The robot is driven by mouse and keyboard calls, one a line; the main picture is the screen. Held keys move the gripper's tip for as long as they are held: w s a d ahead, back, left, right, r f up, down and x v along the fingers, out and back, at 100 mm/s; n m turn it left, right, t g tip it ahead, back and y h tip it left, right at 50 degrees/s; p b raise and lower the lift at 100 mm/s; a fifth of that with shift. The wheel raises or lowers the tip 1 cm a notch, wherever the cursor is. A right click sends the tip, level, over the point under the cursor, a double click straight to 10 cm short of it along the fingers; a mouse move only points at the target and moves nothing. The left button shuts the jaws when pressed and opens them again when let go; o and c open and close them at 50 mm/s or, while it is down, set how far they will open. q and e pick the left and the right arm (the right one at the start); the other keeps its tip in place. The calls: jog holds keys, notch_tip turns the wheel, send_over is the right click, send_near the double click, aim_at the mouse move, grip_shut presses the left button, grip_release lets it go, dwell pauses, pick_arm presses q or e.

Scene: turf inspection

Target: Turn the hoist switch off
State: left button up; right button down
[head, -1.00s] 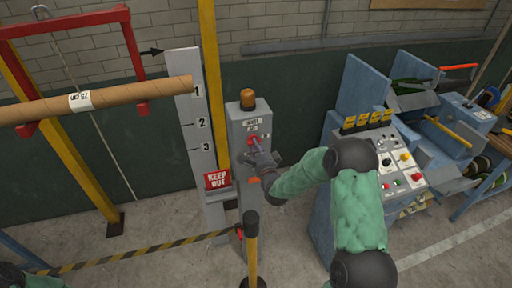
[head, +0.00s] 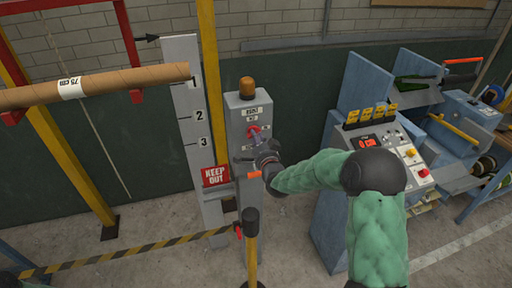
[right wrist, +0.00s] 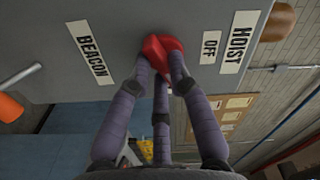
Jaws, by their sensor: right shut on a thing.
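The hoist switch is a red handle (head: 253,132) on the front of a grey control box (head: 262,108). In the right wrist view the red handle (right wrist: 156,52) sits between the "OFF" and "BEACON" labels, with the "HOIST" label (right wrist: 238,40) beside "OFF". My right gripper (head: 257,141) is at the box front. In the right wrist view its purple fingers (right wrist: 160,70) are closed around the handle, partly hiding it. I cannot tell exactly which way the handle points. My left gripper is out of view.
An orange beacon (head: 247,87) tops the box. A cardboard tube (head: 120,80) hangs left, near a numbered white board (head: 185,95) with a red "KEEP OUT" sign (head: 215,176). A striped barrier (head: 140,252) runs in front to a black-topped post (head: 251,222). A control console (head: 385,150) stands right.

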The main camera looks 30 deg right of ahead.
jog(key=shift+d+r+n+b, duration=0.1)
jog(key=shift+n+b, duration=5.35)
jog(key=shift+n, duration=0.75)
jog(key=c, duration=1.1)
grip_release()
jog(key=shift+c, duration=0.2)
jog(key=shift+s+r, duration=0.1)
jog(key=v, duration=1.1)
jog(key=shift+s, duration=0.4)
